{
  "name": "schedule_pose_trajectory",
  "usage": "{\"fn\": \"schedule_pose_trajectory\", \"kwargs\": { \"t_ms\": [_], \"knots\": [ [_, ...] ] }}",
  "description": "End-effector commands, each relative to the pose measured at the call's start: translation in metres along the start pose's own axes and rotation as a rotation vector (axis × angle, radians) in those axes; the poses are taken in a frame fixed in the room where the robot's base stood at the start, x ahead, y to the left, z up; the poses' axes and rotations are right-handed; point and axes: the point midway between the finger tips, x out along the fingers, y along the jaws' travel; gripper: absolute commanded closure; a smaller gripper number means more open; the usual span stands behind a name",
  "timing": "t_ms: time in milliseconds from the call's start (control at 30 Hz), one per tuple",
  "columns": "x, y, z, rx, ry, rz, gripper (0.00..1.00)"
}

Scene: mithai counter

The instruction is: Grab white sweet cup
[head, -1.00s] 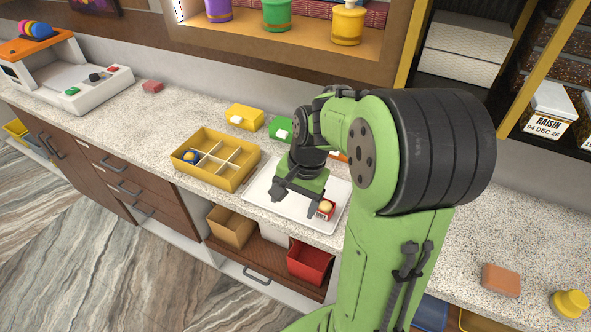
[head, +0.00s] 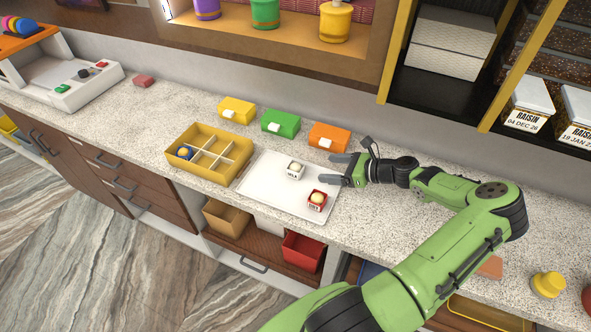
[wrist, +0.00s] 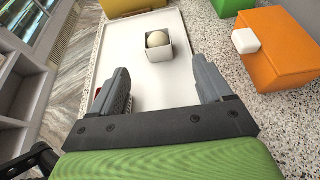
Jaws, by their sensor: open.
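The white sweet cup (head: 295,170) holds a pale round sweet and stands upright on the white tray (head: 262,195). A red sweet cup (head: 317,200) with a yellowish sweet stands nearer the tray's front right corner. My gripper (head: 338,169) is open and empty, at the tray's right edge, with its fingers pointing left toward the white cup. In the wrist view the white cup (wrist: 158,44) is ahead of the open fingers (wrist: 165,85), roughly centred between them and apart from them. The red cup is mostly hidden behind the left finger there.
A yellow divided box (head: 243,163) with a blue cup in one compartment stands left of the tray. Yellow (head: 237,110), green (head: 281,123) and orange (head: 329,137) boxes line the back; the orange one (wrist: 275,50) is close to my gripper's right.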

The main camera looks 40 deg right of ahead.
Motion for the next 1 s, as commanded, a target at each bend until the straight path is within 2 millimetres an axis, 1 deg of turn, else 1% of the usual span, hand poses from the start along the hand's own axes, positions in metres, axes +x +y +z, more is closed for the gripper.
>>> {"fn": "schedule_pose_trajectory", "kwargs": {
  "t_ms": [33, 100, 200, 267, 333, 500, 600, 800, 867, 1000],
  "knots": [
    [0.015, 0.001, 0.0, 0.0, -0.003, 0.005, 0.21],
    [0.03, 0.001, 0.0, 0.0, -0.001, 0.005, 0.21],
    [0.045, 0.001, 0.0, -0.001, -0.001, 0.003, 0.21],
    [0.051, 0.001, 0.0, -0.001, 0.0, 0.002, 0.21],
    [0.06, 0.002, 0.001, 0.0, 0.0, 0.004, 0.21],
    [0.093, 0.005, 0.004, -0.002, 0.001, 0.004, 0.21],
    [0.102, 0.004, 0.004, -0.002, 0.002, 0.001, 0.21],
    [0.102, 0.004, 0.004, -0.002, 0.002, 0.001, 0.21],
    [0.102, 0.004, 0.004, -0.002, 0.002, 0.001, 0.3],
    [0.102, 0.004, 0.004, -0.002, 0.002, 0.001, 0.52]
  ]
}}
